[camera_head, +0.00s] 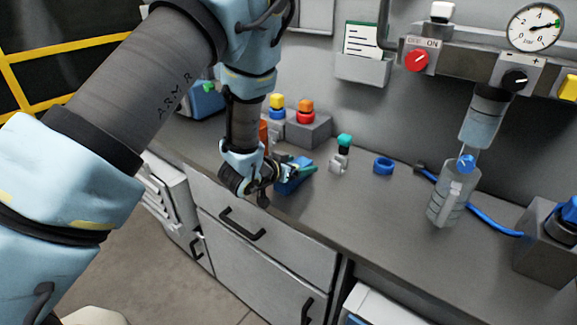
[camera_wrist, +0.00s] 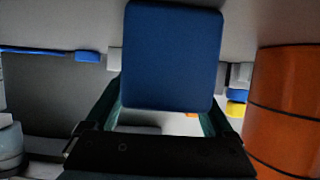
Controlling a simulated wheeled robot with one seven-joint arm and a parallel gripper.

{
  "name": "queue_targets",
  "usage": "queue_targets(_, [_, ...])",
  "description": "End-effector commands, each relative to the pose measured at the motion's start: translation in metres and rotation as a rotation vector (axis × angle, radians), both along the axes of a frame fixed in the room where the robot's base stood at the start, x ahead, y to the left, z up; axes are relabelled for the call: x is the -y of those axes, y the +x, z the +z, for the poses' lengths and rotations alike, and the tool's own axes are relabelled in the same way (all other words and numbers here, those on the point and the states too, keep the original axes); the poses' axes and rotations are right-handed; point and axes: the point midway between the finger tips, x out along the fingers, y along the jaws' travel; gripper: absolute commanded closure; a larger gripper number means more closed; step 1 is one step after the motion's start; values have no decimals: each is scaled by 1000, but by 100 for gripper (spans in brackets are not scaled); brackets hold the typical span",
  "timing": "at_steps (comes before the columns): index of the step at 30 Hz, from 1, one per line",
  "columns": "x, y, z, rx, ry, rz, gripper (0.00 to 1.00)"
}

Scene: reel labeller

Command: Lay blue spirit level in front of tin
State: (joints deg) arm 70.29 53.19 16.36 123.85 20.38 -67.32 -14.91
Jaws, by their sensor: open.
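A blue block-like piece, which I take for the spirit level (camera_head: 289,185), lies at the counter's front edge in the head view, partly hidden by my gripper (camera_head: 304,168). In the wrist view the blue piece (camera_wrist: 172,55) fills the upper middle, between and in front of the two teal fingers of my gripper (camera_wrist: 160,118). The fingers are open; I cannot tell whether they touch it. An orange cylinder with dark bands, probably the tin (camera_wrist: 285,105), stands close on the right in the wrist view. In the head view only an orange strip of it (camera_head: 263,133) shows behind my wrist.
A grey block with red and orange buttons (camera_head: 308,130) stands behind. A teal-topped grey piece (camera_head: 341,155) and a blue ring (camera_head: 383,164) stand to the right. Farther right are a clear bottle (camera_head: 452,195) and a blue hose (camera_head: 500,229).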

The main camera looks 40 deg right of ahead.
Motion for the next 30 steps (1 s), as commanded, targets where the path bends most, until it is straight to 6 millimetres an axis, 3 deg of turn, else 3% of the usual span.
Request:
queue_targets(15, [-88,-22,37,0,-1,3,13])
queue_targets(21, [-105,-27,45,-1,0,1,13])
queue_targets(30, [-108,-25,47,1,4,8,13])
